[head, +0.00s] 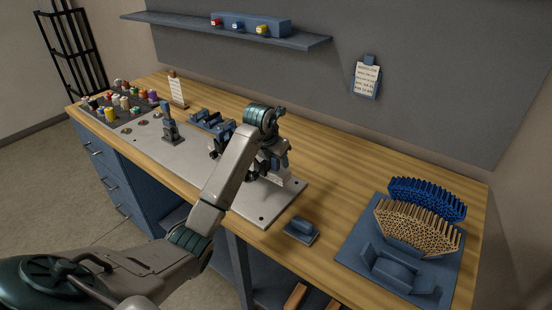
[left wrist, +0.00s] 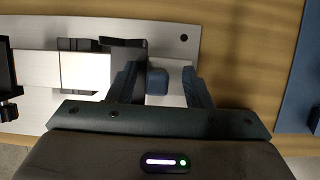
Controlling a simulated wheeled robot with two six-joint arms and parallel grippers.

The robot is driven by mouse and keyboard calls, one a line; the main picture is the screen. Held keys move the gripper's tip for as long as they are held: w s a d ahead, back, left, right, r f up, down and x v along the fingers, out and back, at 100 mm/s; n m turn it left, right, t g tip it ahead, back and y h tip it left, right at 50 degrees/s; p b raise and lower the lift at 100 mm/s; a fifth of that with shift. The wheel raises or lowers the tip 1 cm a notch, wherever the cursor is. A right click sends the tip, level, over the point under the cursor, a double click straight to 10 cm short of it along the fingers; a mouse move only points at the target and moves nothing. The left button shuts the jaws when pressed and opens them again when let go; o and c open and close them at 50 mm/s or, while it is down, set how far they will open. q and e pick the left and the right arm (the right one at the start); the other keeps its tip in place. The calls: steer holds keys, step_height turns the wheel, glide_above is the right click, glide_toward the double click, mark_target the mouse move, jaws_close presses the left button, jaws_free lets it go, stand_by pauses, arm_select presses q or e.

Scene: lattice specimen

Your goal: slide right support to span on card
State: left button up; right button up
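My left gripper (left wrist: 162,85) is open over the right part of the pale base plate (head: 262,218). In the left wrist view its two fingers stand apart, with a small blue block (left wrist: 157,80) between them and gaps showing on both sides. This block appears to belong to the right support, whose dark part (left wrist: 122,48) shows beside the left finger. A pale rail (left wrist: 85,72) runs left from there. In the head view my arm hides most of the right support. Another upright support (head: 170,128) stands on the plate's left part. A small written card (head: 178,91) stands behind it; its text is too small to read.
Blue fixtures (head: 207,119) lie behind the plate. A small blue block on a base (head: 301,230) sits right of the plate. A blue tray (head: 354,238) holds bundles of tan and blue rods. Spools (head: 119,101) stand far left. A clipboard (head: 366,78) hangs on the wall.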

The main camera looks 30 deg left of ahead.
arm_select(q)
steer(key=shift+a, duration=0.1)
steer(key=shift+s+r+p, duration=0.15)
steer(key=shift+r+p, duration=0.3)
steer(key=shift+r, duration=0.05)
steer(key=p+v, duration=0.3)
steer(key=v, duration=0.2)
stand_by(0.4)
steer(key=p+v, duration=0.1)
steer(key=v, duration=1)
steer(key=shift+p, duration=0.35)
